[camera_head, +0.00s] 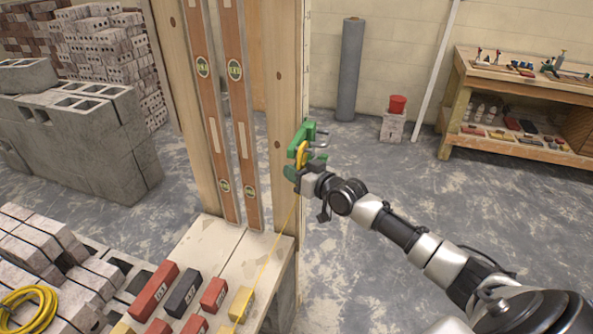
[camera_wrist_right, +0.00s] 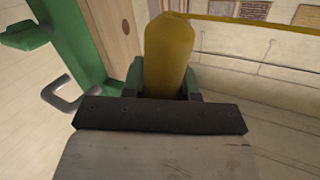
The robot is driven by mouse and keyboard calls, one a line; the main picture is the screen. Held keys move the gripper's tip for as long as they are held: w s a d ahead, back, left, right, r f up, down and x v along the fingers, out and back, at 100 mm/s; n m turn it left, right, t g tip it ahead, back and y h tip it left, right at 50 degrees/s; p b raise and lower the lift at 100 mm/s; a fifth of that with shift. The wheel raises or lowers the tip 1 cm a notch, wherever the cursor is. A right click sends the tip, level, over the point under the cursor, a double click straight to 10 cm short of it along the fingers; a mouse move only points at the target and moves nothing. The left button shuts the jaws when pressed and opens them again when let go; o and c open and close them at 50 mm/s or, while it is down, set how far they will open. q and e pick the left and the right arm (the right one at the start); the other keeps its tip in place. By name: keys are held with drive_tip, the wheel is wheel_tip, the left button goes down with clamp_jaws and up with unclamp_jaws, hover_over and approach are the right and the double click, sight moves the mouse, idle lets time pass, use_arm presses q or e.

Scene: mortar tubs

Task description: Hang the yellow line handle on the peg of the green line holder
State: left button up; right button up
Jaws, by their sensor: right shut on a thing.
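The green line holder (camera_head: 301,137) is fixed to the side of the wooden post, and its upright green bar (camera_wrist_right: 80,45) fills the left of the right wrist view. A bent grey metal peg (camera_wrist_right: 62,97) sticks out of it. My right gripper (camera_head: 300,172) is shut on the yellow line handle (camera_head: 302,154), close by the holder. In the wrist view the handle (camera_wrist_right: 168,52) stands up between the fingers, to the right of the peg and apart from it. The handle's lower end is hidden by the gripper. My left gripper is not in view.
A yellow line (camera_head: 272,248) runs from the handle down to a yellow block (camera_head: 241,304) on the wooden bench. Two long levels (camera_head: 239,110) lean by the post (camera_head: 283,90). Open floor lies to the right, before a shelf bench (camera_head: 520,100).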

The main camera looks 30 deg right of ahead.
drive_tip(key=o, duration=1.6)
drive_tip(key=shift+o, duration=0.9)
drive_tip(key=b+v, duration=0.1)
drive_tip(key=v, duration=1)
drive_tip(key=shift+a+f, duration=0.1)
